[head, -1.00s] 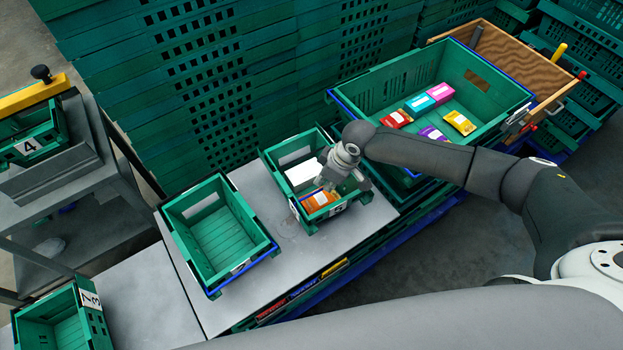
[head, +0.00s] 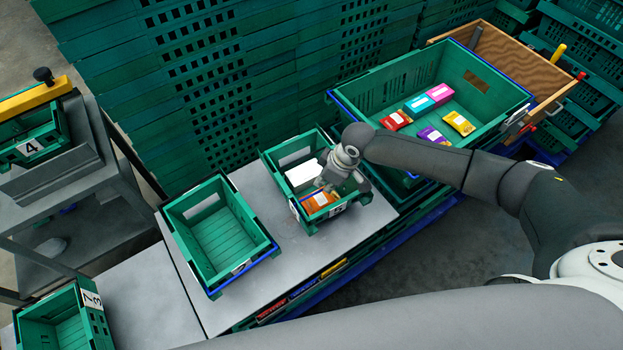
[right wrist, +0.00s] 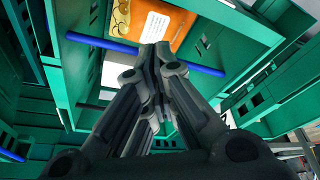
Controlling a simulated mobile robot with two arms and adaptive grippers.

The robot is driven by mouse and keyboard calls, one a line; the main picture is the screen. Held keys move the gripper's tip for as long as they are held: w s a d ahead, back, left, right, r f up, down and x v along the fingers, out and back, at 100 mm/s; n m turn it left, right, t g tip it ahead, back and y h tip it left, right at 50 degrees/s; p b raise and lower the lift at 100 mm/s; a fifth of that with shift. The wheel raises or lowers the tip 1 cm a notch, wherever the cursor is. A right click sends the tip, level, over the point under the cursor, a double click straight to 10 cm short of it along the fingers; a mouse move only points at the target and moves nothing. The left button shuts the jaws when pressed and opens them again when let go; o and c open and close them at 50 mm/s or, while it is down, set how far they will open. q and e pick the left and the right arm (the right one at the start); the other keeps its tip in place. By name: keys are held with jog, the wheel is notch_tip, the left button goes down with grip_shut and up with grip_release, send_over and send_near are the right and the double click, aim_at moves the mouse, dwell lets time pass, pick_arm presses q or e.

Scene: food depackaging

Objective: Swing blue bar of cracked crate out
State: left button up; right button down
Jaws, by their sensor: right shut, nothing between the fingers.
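A small green crate (head: 272,170) stands on the grey table and holds an orange packet (head: 321,199) and a white item (head: 303,173). I cannot make out a crack in it. My right gripper (head: 322,186) is over this crate's near side, shut and empty. In the right wrist view, the shut fingers (right wrist: 157,52) point toward the orange packet (right wrist: 160,22). A blue bar (right wrist: 205,70) runs across behind the fingertips, which hide its middle; I cannot tell whether they touch it. My left gripper is not in view.
An empty green crate (head: 180,238) with a blue front bar stands left on the grey table (head: 290,256). A large green crate (head: 362,90) with several packets is at the right. Stacked green crates (head: 200,80) wall off the back.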

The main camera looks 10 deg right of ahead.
jog(key=shift+w, duration=0.2)
jog(key=shift+w+a+b, duration=0.2)
jog(key=shift+w+b, duration=0.1)
jog(key=shift+w, duration=0.25)
jog(key=shift+w+a+b, duration=0.2)
jog(key=shift+w+b, duration=0.1)
jog(key=shift+w, duration=0.2)
jog(key=shift+f, duration=0.1)
jog(key=shift+s+f+b, duration=0.15)
jog(key=shift+f+b, duration=0.65)
jog(key=shift+f, duration=0.55)
jog(key=shift+r, duration=0.2)
